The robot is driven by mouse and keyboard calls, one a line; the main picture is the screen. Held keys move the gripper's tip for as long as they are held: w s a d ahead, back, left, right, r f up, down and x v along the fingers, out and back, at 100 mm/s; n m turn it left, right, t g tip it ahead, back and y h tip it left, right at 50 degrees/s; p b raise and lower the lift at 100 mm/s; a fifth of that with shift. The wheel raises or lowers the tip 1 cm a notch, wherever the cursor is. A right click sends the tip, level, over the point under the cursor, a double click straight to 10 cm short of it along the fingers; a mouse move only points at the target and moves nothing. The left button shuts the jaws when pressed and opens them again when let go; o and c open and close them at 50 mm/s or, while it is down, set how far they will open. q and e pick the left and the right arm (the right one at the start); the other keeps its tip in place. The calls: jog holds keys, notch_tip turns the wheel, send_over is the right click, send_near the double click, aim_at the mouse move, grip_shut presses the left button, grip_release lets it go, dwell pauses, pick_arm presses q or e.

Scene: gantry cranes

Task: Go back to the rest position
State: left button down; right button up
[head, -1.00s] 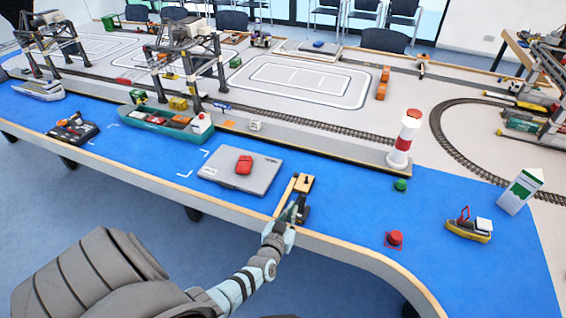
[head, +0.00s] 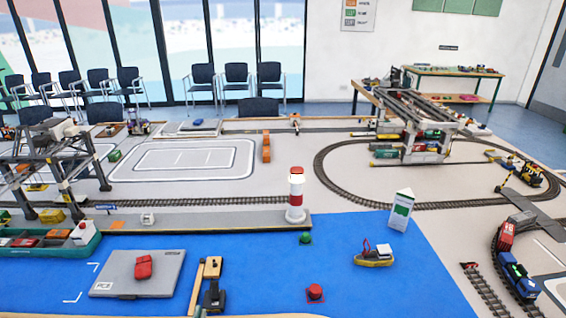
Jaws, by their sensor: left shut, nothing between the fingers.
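Only a small piece of my left gripper (head: 202,311) shows, at the bottom edge of the head view. It is shut and empty, beside the base of a small black stand (head: 214,296) with a wooden top and a long wooden bar (head: 196,287). The rest of the left arm is below the picture. My right gripper is out of view.
A grey flat case (head: 120,279) with a red block (head: 144,266) lies on the blue surface (head: 260,250). A red button (head: 315,292), a yellow boat (head: 374,258) and a red-white lighthouse (head: 296,198) stand to the right. A gantry crane (head: 62,170) is left.

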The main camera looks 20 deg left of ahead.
pick_arm(q)
jog(key=s+d+f+m+g+h+b, duration=0.1)
jog(key=s+d+f+g+h, duration=0.15)
jog(key=s+f, duration=0.45)
jog(key=s+d+f+m+g+h+b, duration=0.1)
jog(key=s+d+f+g+h, duration=0.15)
jog(key=f, duration=0.85)
jog(key=s+f+g+b, duration=0.1)
jog(key=s+f+g, duration=0.2)
jog(key=s, duration=0.6)
jog(key=s+d+f+m+g+b, duration=0.1)
jog(key=s+f+g, duration=0.2)
jog(key=s+f, duration=0.5)
jog(key=s+f+m+g+b, duration=0.1)
jog(key=s+f+g, duration=0.2)
jog(key=s, duration=0.7)
notch_tip(320, 180, down, 3)
jog(key=shift+d+r+y+b, duration=0.15)
jog(key=shift+d+y+b, duration=0.15)
jog(key=shift+d+b, duration=0.1)
